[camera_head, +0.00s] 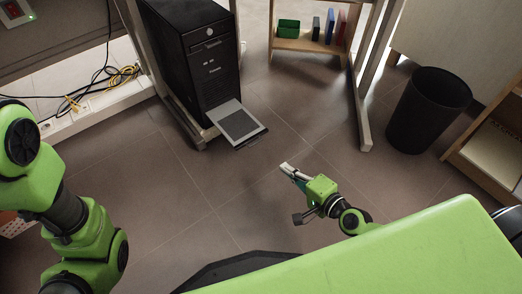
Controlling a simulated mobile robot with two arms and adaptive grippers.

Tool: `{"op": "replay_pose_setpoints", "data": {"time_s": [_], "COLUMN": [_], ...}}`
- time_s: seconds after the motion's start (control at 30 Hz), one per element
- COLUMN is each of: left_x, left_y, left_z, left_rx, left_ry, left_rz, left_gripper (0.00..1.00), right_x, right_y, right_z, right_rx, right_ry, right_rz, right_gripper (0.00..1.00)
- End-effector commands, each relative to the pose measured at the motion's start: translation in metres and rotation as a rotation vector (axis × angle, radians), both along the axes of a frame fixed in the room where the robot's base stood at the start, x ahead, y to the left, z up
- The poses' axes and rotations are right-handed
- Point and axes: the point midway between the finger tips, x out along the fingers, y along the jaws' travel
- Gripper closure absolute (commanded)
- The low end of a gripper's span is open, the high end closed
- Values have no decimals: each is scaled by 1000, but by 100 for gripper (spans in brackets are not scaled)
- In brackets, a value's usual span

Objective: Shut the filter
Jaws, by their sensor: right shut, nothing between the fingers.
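The filter (238,124) is a grey framed panel with a dark mesh, at the foot of the black computer tower (205,58). It sticks out from the tower's lower front, tilted down over the floor. My right gripper (284,167) is below and right of the filter in the picture, apart from it, with its fingers closed and empty. My left arm comes in at the left edge, but its gripper is outside the view.
A black waste bin (428,110) stands at the right, beside a wooden cabinet (494,150). A low wooden shelf (308,42) with a green box and several binders is at the back. Cables (103,82) lie at the left. Tiled floor (165,190) is clear around the filter.

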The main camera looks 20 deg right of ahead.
Motion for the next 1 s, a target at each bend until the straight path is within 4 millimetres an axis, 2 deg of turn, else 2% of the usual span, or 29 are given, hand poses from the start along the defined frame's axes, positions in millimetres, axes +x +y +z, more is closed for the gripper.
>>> {"op": "replay_pose_setpoints", "data": {"time_s": [0.43,0.53,0.73,1.0], "left_x": [-2,-2,-3,-2], "left_y": [0,-1,-1,-1], "left_z": [-6,-4,-6,-6], "left_rx": [1,1,1,2], "left_ry": [-7,-7,-7,-7], "left_rz": [1,1,1,1], "left_gripper": [22,22,22,22], "right_x": [83,98,114,117], "right_y": [30,36,42,43], "right_z": [-27,-25,-27,-27], "right_rx": [3,3,0,-1], "right_ry": [-1,-2,0,1], "right_rz": [-2,-2,0,0], "right_gripper": [100,100,100,100]}}
